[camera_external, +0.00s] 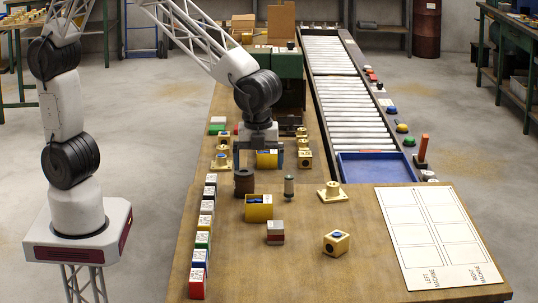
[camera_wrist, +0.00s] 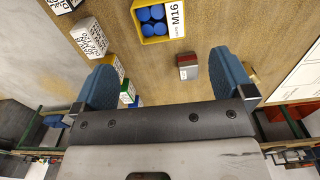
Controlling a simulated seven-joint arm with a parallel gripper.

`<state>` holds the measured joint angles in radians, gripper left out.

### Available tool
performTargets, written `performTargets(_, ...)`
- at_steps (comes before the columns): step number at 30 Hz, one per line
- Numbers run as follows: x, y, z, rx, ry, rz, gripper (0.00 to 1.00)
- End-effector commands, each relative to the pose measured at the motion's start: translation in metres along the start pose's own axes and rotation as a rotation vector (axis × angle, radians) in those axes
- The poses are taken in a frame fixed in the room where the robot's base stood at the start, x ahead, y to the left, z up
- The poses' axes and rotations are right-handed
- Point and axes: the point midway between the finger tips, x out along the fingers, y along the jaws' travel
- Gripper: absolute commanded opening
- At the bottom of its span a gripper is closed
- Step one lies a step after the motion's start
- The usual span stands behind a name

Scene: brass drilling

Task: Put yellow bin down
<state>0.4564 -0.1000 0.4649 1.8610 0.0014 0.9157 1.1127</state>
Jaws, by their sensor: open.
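A yellow bin (camera_external: 259,207) holding blue parts stands on the wooden table, in front of and below my gripper (camera_external: 259,166) in the external view. In the wrist view this bin (camera_wrist: 155,32) is at the top, with several blue round parts inside and a white M16 label on one side.
A red and grey block (camera_external: 275,232) stands near the front bin. A row of coloured boxes (camera_external: 203,237) lines the left table edge. A brown cylinder (camera_external: 244,182), a grey-green cylinder (camera_external: 289,187) and brass parts (camera_external: 332,192) stand nearby. A white marked sheet (camera_external: 436,238) has empty rectangles.

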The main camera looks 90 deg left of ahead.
Motion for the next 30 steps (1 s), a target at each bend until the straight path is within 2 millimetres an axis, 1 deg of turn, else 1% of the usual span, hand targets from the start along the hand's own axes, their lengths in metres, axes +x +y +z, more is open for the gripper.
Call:
performTargets(5,-0.004,0.003,0.006,-0.021,0.002,-0.004,1.00)
performTargets(8,-0.013,0.007,0.018,-0.063,0.006,-0.010,1.00)
performTargets(11,-0.024,0.016,0.036,-0.134,0.011,-0.020,1.00)
performTargets(14,-0.039,0.029,0.061,-0.231,0.020,-0.033,1.00)
performTargets(17,-0.055,0.047,0.090,-0.346,0.030,-0.047,1.00)
performTargets(21,-0.075,0.077,0.129,-0.520,0.047,-0.068,1.00)
performTargets(26,-0.091,0.115,0.170,-0.720,0.068,-0.091,1.00)
performTargets(30,-0.102,0.151,0.203,-0.894,0.090,-0.110,1.00)
